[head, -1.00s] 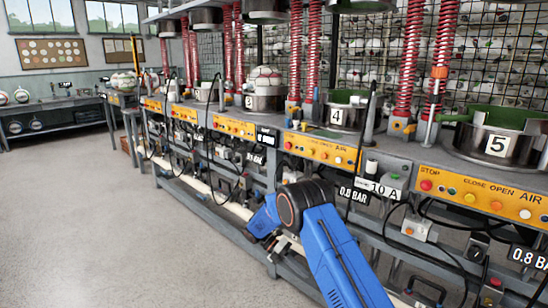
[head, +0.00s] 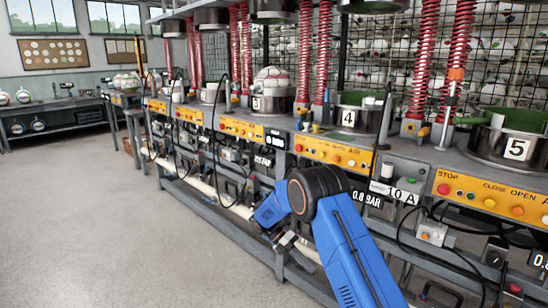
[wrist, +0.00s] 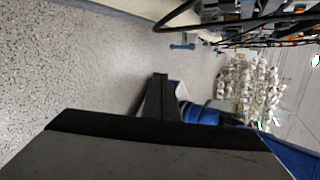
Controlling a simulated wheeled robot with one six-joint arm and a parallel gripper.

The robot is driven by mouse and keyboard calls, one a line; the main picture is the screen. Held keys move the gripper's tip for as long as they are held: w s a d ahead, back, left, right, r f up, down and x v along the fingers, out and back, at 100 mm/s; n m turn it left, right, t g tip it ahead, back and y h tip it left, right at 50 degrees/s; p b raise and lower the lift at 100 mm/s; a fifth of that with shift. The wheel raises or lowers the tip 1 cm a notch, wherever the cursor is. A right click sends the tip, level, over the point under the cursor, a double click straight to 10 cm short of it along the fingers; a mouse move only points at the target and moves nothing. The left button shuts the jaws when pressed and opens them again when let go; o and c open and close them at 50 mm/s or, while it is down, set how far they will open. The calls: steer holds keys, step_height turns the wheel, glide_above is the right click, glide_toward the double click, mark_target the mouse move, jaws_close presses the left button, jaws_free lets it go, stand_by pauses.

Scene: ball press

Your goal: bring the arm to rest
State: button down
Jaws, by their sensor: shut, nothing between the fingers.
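My gripper (head: 290,246) hangs low in front of the bench frame in the head view, partly hidden behind my blue arm. In the wrist view my gripper's dark fingers (wrist: 159,82) are together, with nothing visible between them. The gripper is apart from the presses and from the button panels. The floor (wrist: 70,70) shows past the fingers in the wrist view.
A row of numbered presses stands on the long bench, including press 4 (head: 362,113) and press 5 (head: 515,145). A white and red ball (head: 272,80) sits in press 3. Black hoses hang along the bench front. Open floor (head: 90,220) lies to the left.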

steer(key=s+d+r+m+t+y, duration=0.1)
steer(key=s+d+r+m+y, duration=0.1)
steer(key=s+d+r+m, duration=0.35)
steer(key=s+d+r+m+t+y, duration=0.25)
steer(key=s+r, duration=0.35)
steer(key=r, duration=0.5)
steer(key=s+d+r+m+t+y, duration=0.1)
steer(key=s+d+r+m+y, duration=0.1)
steer(key=s+d+r+m, duration=0.5)
steer(key=s+r+m+t+y, duration=0.1)
steer(key=s+m, duration=0.5)
steer(key=s, duration=0.6)
steer(key=s+d+r+m+t+y, duration=0.1)
steer(key=s+m+t, duration=0.4)
steer(key=s, duration=0.8)
steer(key=shift+r+m+y, duration=0.4)
steer(key=shift+r+y, duration=0.25)
steer(key=shift+r, duration=0.4)
steer(key=shift+w, duration=0.1)
